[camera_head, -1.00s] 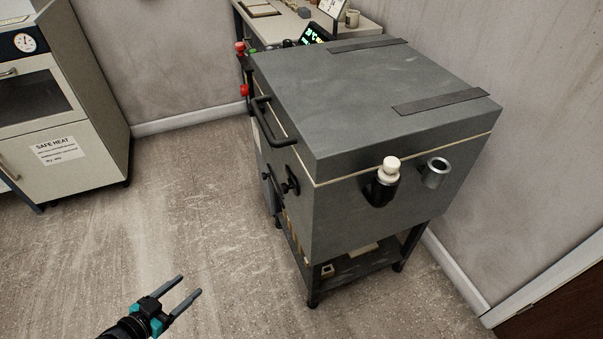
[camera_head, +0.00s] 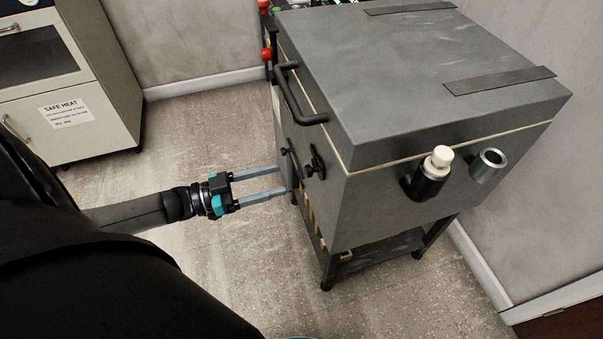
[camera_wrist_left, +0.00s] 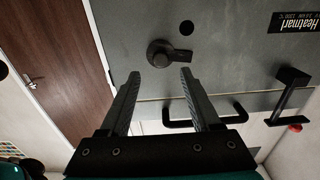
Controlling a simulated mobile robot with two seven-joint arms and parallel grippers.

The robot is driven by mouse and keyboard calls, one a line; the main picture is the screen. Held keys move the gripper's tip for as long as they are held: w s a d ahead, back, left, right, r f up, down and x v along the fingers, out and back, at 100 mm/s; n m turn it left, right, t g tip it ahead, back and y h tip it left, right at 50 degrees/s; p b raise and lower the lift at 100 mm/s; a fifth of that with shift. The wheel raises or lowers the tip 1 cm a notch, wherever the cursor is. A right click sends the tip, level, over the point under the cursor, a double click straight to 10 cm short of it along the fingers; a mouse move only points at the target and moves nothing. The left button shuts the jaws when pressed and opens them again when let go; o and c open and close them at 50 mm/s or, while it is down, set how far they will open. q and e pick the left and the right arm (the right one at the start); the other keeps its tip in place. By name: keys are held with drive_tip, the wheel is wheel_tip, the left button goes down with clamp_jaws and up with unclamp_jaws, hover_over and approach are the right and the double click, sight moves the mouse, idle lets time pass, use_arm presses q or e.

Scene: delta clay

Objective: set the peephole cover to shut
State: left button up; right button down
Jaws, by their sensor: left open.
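The grey kiln (camera_head: 400,165) stands on a dark stand. On its front face is a black round fitting with a short lever (camera_head: 314,165), which looks like the peephole cover; it also shows in the left wrist view (camera_wrist_left: 168,53), its lever pointing right. A small dark round spot (camera_wrist_left: 186,27) lies just above it there, apart from the cover; I cannot tell if it is the peephole. My left gripper (camera_head: 284,180) is open and empty in front of the kiln's face. In the left wrist view its fingertips (camera_wrist_left: 161,74) point towards the cover, with no clear contact.
The black lid handle (camera_head: 298,100) juts from the kiln's front, and a black latch (camera_wrist_left: 292,90) shows in the wrist view. A pale cabinet (camera_head: 75,85) stands at the left. The floor between is clear.

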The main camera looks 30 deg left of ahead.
use_arm(q)
drive_tip(key=b+x, duration=0.1)
drive_tip(key=x, duration=0.6)
use_arm(e)
drive_tip(key=shift+w+a+r+t, duration=0.15)
drive_tip(key=shift+w+r, duration=0.35)
drive_tip(key=shift+r, duration=0.25)
drive_tip(key=shift+w+r+t, duration=0.15)
drive_tip(key=shift+w+r, duration=0.3)
drive_tip(key=shift+r, duration=0.3)
use_arm(q)
drive_tip(key=shift+w, duration=0.1)
clamp_jaws()
